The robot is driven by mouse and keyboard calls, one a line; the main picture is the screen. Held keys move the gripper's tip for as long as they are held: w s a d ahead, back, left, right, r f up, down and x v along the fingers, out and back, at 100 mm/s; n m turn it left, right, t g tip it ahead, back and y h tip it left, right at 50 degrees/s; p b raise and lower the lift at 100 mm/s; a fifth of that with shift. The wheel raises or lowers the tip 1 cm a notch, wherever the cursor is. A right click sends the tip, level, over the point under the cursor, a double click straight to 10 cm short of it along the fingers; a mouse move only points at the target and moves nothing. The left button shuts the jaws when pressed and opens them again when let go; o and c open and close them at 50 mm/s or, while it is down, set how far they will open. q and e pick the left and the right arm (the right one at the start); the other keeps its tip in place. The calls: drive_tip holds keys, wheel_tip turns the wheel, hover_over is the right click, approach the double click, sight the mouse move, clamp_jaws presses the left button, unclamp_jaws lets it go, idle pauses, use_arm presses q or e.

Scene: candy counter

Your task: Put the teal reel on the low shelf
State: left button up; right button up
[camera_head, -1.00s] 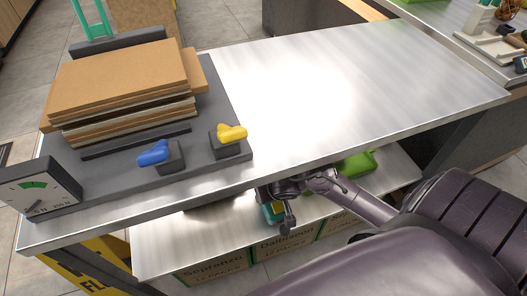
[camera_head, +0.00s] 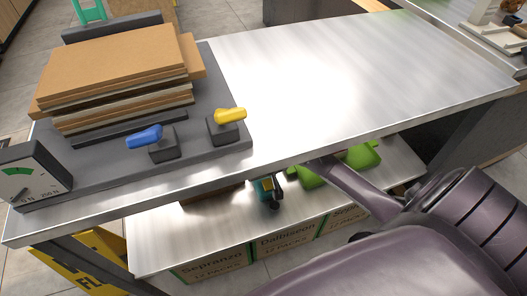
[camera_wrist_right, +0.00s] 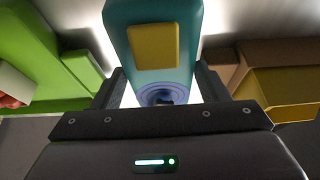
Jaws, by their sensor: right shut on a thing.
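The teal reel (camera_wrist_right: 152,25), with a yellow square patch, fills the top middle of the right wrist view between the two fingers. My right gripper (camera_wrist_right: 155,95) is shut on it. In the head view the right gripper (camera_head: 270,195) is small and dark, under the front edge of the counter top, with a bit of teal beside it. It is over the low shelf (camera_head: 185,230), a metal board beneath the counter. I cannot tell whether the reel touches the shelf. The counter edge hides part of the gripper and reel. My left gripper is not in view.
A green tray (camera_head: 360,157) sits on the shelf to the right. A brown object (camera_head: 212,196) is on the shelf to the left. The counter top (camera_head: 330,85) overhangs the shelf. Labelled cartons (camera_head: 285,242) stand below. The shelf's left part is clear.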

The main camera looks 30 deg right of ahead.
sight(271, 188)
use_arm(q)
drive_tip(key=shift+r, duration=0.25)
use_arm(e)
drive_tip(key=shift+f, duration=0.15)
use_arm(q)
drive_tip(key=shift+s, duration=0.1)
use_arm(e)
drive_tip(key=o, duration=1.2)
drive_tip(key=shift+o, duration=0.2)
drive_tip(key=shift+r, duration=0.35)
drive_tip(key=p+v, duration=0.2)
drive_tip(key=v, duration=0.1)
drive_tip(key=s, duration=0.2)
drive_tip(key=s+a, duration=0.1)
drive_tip(key=s, duration=0.2)
drive_tip(key=shift+s+a+f+p, duration=0.1)
drive_tip(key=shift+s+f+p, duration=0.1)
drive_tip(key=shift+s+p, duration=0.1)
drive_tip(key=s, duration=0.2)
drive_tip(key=s+a, duration=0.1)
drive_tip(key=s, duration=0.2)
drive_tip(key=shift+a, duration=0.15)
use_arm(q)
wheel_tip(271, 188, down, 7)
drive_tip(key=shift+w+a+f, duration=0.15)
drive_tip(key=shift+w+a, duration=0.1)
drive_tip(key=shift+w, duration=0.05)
use_arm(e)
drive_tip(key=shift+s+a, duration=0.15)
drive_tip(key=shift+s, duration=0.4)
